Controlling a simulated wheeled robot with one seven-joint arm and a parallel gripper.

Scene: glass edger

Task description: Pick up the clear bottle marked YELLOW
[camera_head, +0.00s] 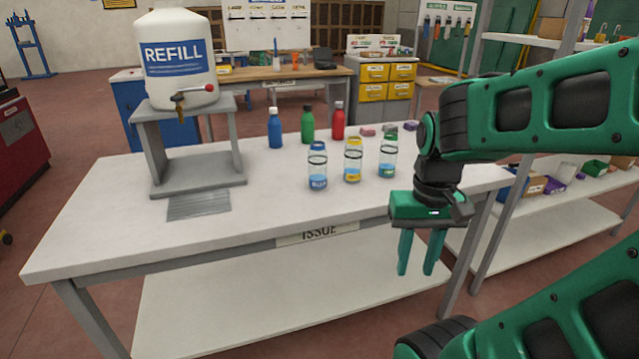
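Three clear bottles stand upright in a row on the white table. The middle one has a yellow cap and yellow band, and I take it as the clear bottle marked YELLOW (352,161); its lettering is too small to read. The clear bottle with blue marks (317,166) is on its left, and the clear bottle with green marks (387,157) is on its right. My gripper (416,270) points down in front of the table's front edge, to the right of the yellow-marked bottle and apart from it. Its two fingers are parted with nothing between them.
Solid blue (274,130), green (307,125) and red (338,122) bottles stand behind the clear ones. A REFILL tank (177,60) sits on a grey stand (200,170) at the left. The white table (120,235) is clear at its front left. A shelf rack stands at the right.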

